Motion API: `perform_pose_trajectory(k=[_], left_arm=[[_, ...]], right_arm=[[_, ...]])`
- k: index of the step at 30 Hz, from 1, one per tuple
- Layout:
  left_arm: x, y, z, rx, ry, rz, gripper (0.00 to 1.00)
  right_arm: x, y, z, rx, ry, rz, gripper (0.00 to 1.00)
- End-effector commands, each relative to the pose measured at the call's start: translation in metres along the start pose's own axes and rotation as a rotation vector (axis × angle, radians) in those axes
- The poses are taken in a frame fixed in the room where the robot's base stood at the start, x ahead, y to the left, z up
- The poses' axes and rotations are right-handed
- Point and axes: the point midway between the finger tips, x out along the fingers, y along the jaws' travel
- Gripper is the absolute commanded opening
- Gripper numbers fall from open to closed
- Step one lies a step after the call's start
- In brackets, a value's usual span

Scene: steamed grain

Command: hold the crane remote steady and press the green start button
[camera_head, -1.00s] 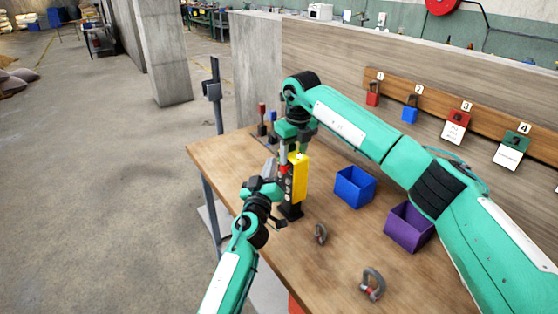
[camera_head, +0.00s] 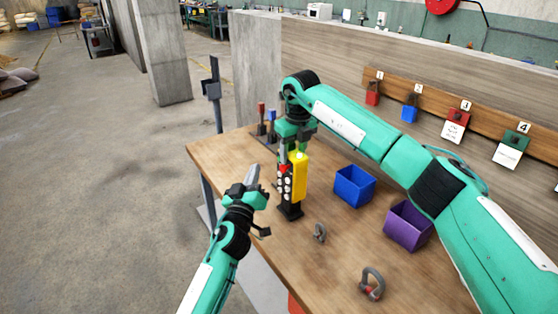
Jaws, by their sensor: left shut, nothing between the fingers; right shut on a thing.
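The crane remote (camera_head: 299,180) is a yellow upright box on a black base on the wooden table. Its left face carries a column of pale round buttons and a red one near the top; I cannot make out a green button. My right gripper (camera_head: 287,160) comes down from above and is shut on the upper part of the remote. My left gripper (camera_head: 253,177) is shut and empty, to the left of the remote and apart from it, with its fingertips pointing up.
A blue bin (camera_head: 355,187) and a purple bin (camera_head: 408,226) stand to the right on the table (camera_head: 333,258). Two grey shackles (camera_head: 372,284) lie near the front. Joystick levers (camera_head: 262,120) stand behind. Numbered padlocks and tags hang on a wooden rail (camera_head: 440,109).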

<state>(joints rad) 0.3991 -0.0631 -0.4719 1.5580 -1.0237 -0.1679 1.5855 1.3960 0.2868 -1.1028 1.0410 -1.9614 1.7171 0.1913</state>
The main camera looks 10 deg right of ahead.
Motion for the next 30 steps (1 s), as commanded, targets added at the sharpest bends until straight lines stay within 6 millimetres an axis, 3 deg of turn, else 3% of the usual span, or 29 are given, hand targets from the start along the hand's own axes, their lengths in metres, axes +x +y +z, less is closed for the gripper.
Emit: perform_pose_trajectory(k=[8,9,13,23,30], left_arm=[[0.0,0.0,0.0,0.0,0.0,0.0,0.0],[0.0,0.0,0.0,0.0,0.0,0.0,0.0],[0.0,0.0,0.0,0.0,0.0,0.0,0.0],[0.0,0.0,0.0,0.0,0.001,0.0,0.0],[0.0,0.0,0.0,0.0,0.001,0.0,0.0]], right_arm=[[0.0,-0.001,0.0,0.001,-0.001,-0.001,0.06],[0.0,-0.001,0.0,0.001,-0.001,-0.001,0.49],[0.0,0.0,0.0,0.001,-0.001,-0.001,0.72],[-0.003,0.0,0.0,0.0,-0.001,-0.001,0.72],[-0.042,-0.001,0.001,-0.001,-0.005,-0.002,0.72]])
